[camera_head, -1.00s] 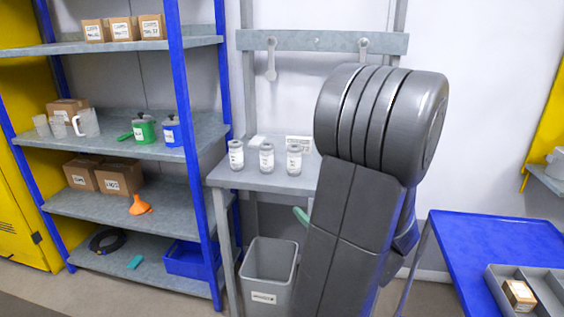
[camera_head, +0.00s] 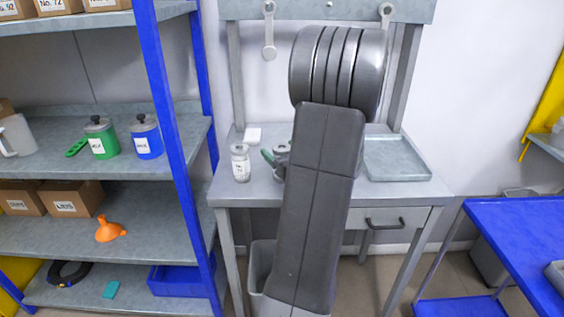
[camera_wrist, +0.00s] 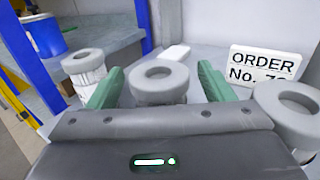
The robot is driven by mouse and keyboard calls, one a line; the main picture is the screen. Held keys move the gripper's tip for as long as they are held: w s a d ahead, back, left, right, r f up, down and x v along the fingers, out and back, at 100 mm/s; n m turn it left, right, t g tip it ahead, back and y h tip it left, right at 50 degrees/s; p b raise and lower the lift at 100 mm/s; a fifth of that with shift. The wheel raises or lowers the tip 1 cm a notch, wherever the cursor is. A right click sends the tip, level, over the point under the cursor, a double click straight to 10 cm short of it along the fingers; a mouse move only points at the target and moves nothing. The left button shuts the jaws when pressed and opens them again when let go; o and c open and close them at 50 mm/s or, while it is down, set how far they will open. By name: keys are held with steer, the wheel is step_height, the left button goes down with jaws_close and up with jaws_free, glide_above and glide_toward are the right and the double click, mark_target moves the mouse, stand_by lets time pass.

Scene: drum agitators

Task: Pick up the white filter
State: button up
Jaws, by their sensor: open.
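Three cylinders with grey ring-shaped tops stand on the grey bench (camera_head: 330,190). The left one (camera_head: 240,163), with a white label, also shows in the wrist view (camera_wrist: 86,72). The middle one (camera_wrist: 159,87) stands between the green fingers of my gripper (camera_wrist: 161,69), which is open. I cannot tell whether the fingers touch it. The right one (camera_wrist: 288,108) is just outside the right finger. A small white block (camera_wrist: 174,52) lies behind them, also in the head view (camera_head: 253,134). I cannot tell which is the white filter. My arm hides part of the bench.
An order sign (camera_wrist: 262,65) stands behind the right cylinder. A grey tray (camera_head: 395,160) is at the bench's right. Blue-posted shelves (camera_head: 100,160) with green and blue containers stand left, a blue table (camera_head: 520,235) right. A grey bin (camera_head: 262,268) is below.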

steer(key=shift+w+a, duration=0.35)
steer(key=shift+w, duration=0.15)
steer(key=c, duration=1.1)
steer(key=shift+o, duration=0.2)
